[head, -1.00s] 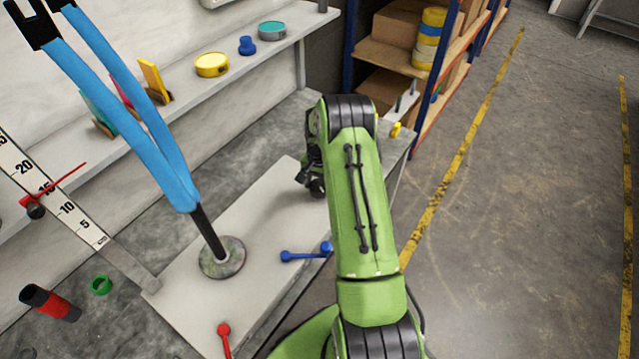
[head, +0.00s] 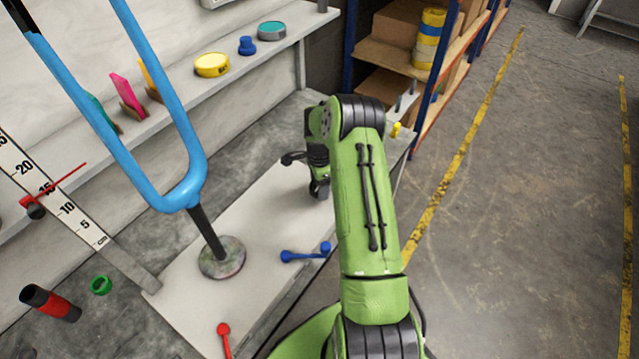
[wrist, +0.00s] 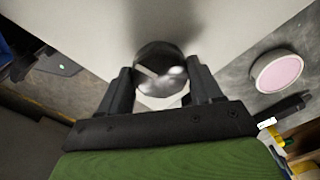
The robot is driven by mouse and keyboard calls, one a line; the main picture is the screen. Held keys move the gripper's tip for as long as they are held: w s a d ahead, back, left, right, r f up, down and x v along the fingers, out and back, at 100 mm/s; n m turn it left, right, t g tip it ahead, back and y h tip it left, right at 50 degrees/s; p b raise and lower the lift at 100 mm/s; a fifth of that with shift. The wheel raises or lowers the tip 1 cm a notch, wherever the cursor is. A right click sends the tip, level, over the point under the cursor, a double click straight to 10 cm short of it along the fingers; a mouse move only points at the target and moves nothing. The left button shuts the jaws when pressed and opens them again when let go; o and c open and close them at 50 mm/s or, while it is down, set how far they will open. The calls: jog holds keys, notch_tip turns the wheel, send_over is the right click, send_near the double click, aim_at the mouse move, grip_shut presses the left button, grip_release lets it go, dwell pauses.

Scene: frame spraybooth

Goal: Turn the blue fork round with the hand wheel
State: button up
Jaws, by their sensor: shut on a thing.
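The blue fork (head: 183,192) stands on a dark post over a round base in the head view. Its two prongs rise to the upper left, spread apart, and their tops are partly cut off by the frame. My gripper (head: 318,185) is low at the far end of the pale plate, largely hidden by my green arm. In the wrist view my gripper (wrist: 160,92) has its fingers on both sides of a dark, shiny round part, which looks like the hand wheel (wrist: 158,60). The rest of the wheel is hard to make out.
A blue lever (head: 305,254) and a red lever (head: 224,335) sit along the plate's near edge. A shelf (head: 180,110) with tins and coloured cards runs behind. The floor at right is clear.

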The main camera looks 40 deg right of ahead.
jog(key=shift+m, duration=0.9)
jog(key=o, duration=1.1)
jog(key=shift+c, duration=0.2)
jog(key=shift+r, duration=0.15)
notch_tip(320, 180, up, 16)
jog(key=p, duration=0.4)
jog(key=shift+f, duration=0.25)
